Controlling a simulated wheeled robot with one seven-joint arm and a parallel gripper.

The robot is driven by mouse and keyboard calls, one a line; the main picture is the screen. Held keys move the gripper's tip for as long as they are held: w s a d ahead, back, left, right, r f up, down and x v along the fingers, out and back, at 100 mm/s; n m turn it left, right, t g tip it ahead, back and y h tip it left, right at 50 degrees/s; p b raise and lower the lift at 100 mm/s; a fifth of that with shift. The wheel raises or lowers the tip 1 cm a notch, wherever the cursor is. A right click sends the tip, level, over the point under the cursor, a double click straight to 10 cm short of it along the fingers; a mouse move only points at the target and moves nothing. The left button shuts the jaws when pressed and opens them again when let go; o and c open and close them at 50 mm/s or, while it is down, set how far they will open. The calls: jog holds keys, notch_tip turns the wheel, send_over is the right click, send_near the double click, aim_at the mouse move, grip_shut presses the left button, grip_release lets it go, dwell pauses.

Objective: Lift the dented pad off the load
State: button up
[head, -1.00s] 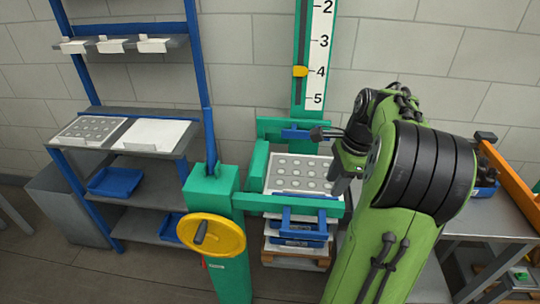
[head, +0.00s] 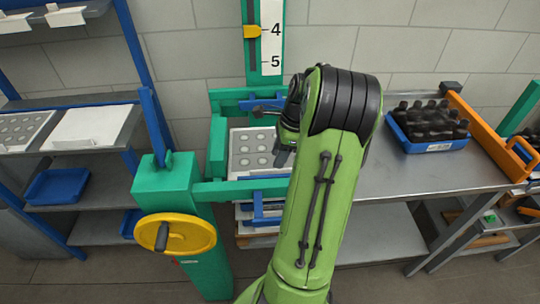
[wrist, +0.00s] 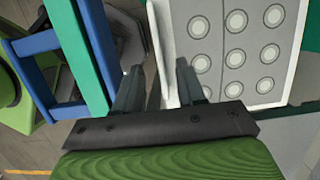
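The dented pad (head: 252,148) is a pale grey sheet with rows of round dimples. It lies on top of the load inside the green press frame (head: 215,150), and its right part is hidden by my arm. In the wrist view the pad (wrist: 215,50) fills the upper right, its pale edge running between my fingers. My gripper (wrist: 158,72) is open, one finger on each side of that edge. I cannot tell whether either finger touches it. In the head view my gripper (head: 282,155) is at the pad's right side, partly hidden by my arm.
A yellow handwheel (head: 175,234) stands at the front left of the frame. A shelf at left holds another dimpled sheet (head: 20,128), a white sheet (head: 88,127) and a blue tray (head: 57,186). A blue crate of dark bottles (head: 428,128) stands on the metal table (head: 400,175) at right.

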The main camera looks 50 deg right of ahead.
jog(key=b+x, duration=0.2)
jog(key=x, duration=0.3)
jog(key=shift+s+f, duration=0.1)
jog(key=shift+f, duration=0.05)
grip_shut()
